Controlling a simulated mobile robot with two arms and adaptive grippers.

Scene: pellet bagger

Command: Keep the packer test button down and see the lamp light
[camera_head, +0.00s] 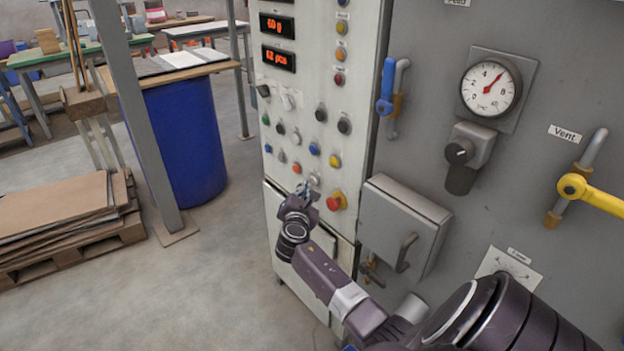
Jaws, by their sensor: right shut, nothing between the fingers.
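My right arm comes in from the lower right, and my right gripper (304,189) is shut and empty. Its fingertips are at the lower part of the pale control panel (284,100), by a small grey-white button (314,180). I cannot tell whether they touch or press it. The labels are too small to read, so I cannot tell which button is the packer test one. A column of lamps, amber (341,27), orange (340,54) and red (339,79), sits at the upper right of the panel; none clearly glows. My left gripper is out of view.
A grey box with a handle (404,225) juts out further right. Left of the panel stand a grey post (150,130) and a blue drum (185,140), with open floor between.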

